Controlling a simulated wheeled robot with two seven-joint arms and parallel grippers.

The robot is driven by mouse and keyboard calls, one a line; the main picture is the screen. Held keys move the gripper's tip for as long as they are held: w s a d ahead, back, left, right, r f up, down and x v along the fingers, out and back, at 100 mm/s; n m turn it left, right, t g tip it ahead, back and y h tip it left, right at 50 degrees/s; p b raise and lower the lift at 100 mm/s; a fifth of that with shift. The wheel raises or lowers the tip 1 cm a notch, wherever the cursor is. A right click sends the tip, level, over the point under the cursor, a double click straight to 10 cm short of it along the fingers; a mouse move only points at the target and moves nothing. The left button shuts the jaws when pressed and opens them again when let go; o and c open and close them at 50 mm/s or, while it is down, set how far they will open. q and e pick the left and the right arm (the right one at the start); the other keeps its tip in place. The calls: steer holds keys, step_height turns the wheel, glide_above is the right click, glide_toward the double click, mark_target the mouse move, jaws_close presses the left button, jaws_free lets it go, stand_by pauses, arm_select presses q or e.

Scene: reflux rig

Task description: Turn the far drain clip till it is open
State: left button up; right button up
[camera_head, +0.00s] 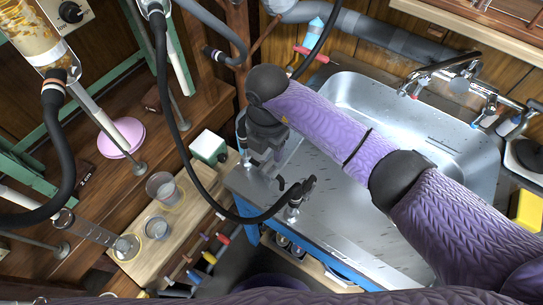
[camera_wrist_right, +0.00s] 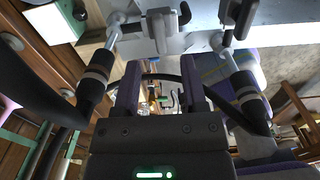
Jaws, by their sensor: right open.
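The far drain clip has a dark handle (camera_wrist_right: 184,14) on a metal fitting at the left of the right wrist view, where a banded black hose (camera_wrist_right: 97,78) joins it. In the head view it is mostly hidden beneath my right gripper (camera_head: 266,152). The near drain clip (camera_head: 305,186) stands to the right of it, its hose looping left; it also shows at the upper right of the wrist view (camera_wrist_right: 240,14). My right gripper is open, with nothing seen between its fingers (camera_wrist_right: 160,82). It points down over the counter's left edge. My left gripper is out of view.
A steel sink (camera_head: 410,125) and bare counter (camera_head: 335,220) lie right of the clips. A hanging black hose (camera_head: 163,90) crosses on the left. A wooden board (camera_head: 185,220) holds beakers. A white and green box (camera_head: 208,147) stands near the gripper.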

mark_target(268, 163)
step_height(268, 163, down, 5)
steer(key=shift+f+b, duration=0.2)
steer(key=shift+b, duration=0.65)
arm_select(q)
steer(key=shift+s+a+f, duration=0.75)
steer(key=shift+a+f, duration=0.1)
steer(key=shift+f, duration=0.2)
arm_select(e)
steer(key=shift+c, duration=0.4)
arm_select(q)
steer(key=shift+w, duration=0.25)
arm_select(e)
jaws_close()
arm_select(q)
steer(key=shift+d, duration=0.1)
